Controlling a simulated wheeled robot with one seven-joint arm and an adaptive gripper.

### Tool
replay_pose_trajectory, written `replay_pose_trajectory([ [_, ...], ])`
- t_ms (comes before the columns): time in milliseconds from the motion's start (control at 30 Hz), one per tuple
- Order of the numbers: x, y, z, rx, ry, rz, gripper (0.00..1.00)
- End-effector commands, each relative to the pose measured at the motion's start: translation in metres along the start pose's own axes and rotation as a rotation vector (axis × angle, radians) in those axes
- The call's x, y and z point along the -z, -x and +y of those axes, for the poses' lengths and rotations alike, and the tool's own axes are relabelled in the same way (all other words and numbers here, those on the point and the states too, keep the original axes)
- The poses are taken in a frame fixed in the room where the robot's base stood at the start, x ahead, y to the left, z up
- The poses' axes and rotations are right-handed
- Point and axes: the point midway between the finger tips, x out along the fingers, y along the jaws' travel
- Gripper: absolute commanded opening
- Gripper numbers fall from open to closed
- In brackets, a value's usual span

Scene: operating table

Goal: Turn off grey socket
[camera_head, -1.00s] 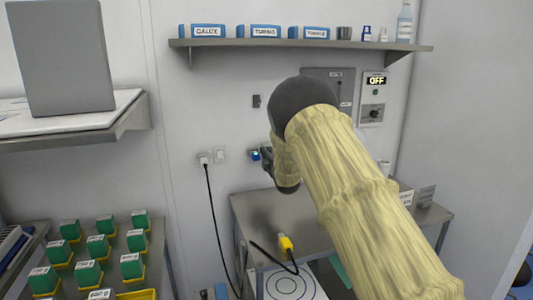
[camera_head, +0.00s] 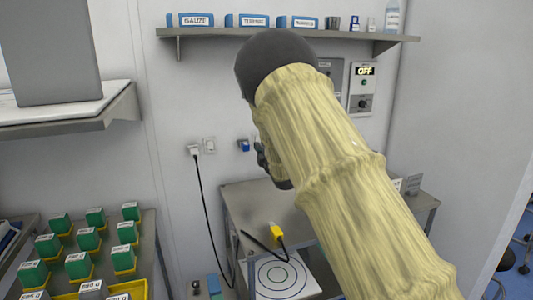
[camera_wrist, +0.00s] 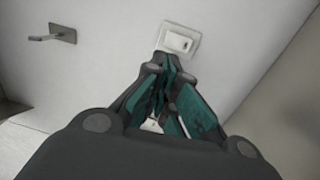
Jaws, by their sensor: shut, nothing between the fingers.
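In the head view my gripper (camera_head: 261,157) is mostly hidden by my arm, close to the wall. To its left are a white outlet with a black-corded plug (camera_head: 194,149), a pale switch plate (camera_head: 209,145) and a small blue fitting (camera_head: 243,145). I cannot tell which head-view fitting matches the wrist-view plate.
A metal table (camera_head: 245,197) with a yellow plug (camera_head: 276,233) stands below. A wall shelf (camera_head: 300,32) hangs above. A control panel reading OFF (camera_head: 363,90) is at right. A metal hook (camera_wrist: 55,36) sticks out from the wall.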

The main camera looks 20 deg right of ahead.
Motion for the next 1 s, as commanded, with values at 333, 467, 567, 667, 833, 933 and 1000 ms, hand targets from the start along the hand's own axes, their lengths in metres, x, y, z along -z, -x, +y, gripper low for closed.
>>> replay_pose_trajectory([
  [333,0.000,0.045,0.010,-0.001,0.000,0.000,0.00],
  [467,0.000,0.050,0.011,-0.002,-0.001,0.000,0.00],
  [567,0.002,0.051,0.011,-0.002,-0.001,0.002,0.00],
  [667,0.002,0.050,0.011,-0.002,-0.001,0.002,0.00],
  [833,0.002,0.050,0.011,-0.002,-0.001,0.002,0.00],
  [933,0.002,0.050,0.011,-0.002,-0.001,0.002,0.00],
  [1000,0.002,0.050,0.011,-0.002,-0.001,0.002,0.00],
])
